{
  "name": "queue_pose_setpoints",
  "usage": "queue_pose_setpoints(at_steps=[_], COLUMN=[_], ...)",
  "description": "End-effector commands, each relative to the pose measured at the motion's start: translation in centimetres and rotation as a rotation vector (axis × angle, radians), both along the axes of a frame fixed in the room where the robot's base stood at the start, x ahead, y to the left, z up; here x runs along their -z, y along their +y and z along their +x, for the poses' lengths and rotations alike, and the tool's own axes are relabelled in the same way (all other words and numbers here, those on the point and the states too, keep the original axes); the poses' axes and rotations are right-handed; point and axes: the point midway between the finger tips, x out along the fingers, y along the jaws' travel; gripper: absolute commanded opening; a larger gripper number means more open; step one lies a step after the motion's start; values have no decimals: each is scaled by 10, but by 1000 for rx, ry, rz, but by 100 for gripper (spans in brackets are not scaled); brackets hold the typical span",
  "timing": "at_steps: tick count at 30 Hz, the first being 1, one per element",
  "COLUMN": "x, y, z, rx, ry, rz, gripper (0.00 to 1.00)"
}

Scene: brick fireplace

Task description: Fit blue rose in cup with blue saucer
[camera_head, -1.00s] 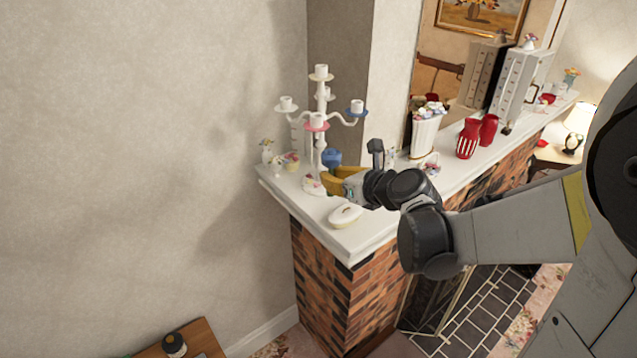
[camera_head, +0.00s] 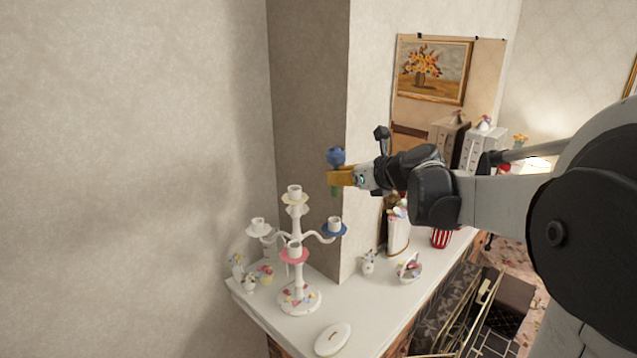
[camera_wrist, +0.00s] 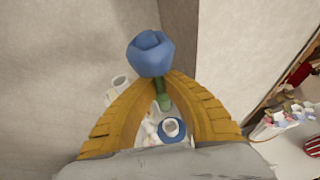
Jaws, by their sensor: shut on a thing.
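My gripper (camera_head: 341,177) has yellow fingers and is shut on the green stem of the blue rose (camera_head: 336,156). The rose is upright, its blue bloom above the fingers. In the head view it is above the white cup with the blue saucer (camera_head: 334,229), which is on the right arm of a white candelabra (camera_head: 298,275). In the wrist view the rose (camera_wrist: 150,53) is at the top centre, in front of the fingers. The cup with the blue saucer (camera_wrist: 171,129) shows below, between the fingers. The rose and the cup are apart.
The candelabra also has a cup with a pink saucer (camera_head: 294,255) and others with pale saucers. It stands on the white mantel (camera_head: 377,306). A white lidded dish (camera_head: 332,339), small flower ornaments (camera_head: 249,275) and a white vase (camera_head: 398,236) stand nearby. A wall corner is behind.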

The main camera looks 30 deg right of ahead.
Motion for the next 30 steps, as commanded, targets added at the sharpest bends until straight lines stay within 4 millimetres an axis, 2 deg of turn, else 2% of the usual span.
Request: queue_pose_setpoints(at_steps=[11, 30], x=[3, 57], y=[0, 0], z=[-1, -1], rx=[0, 0], ry=[0, 0], rz=[-1, -1], gripper=[0, 0])
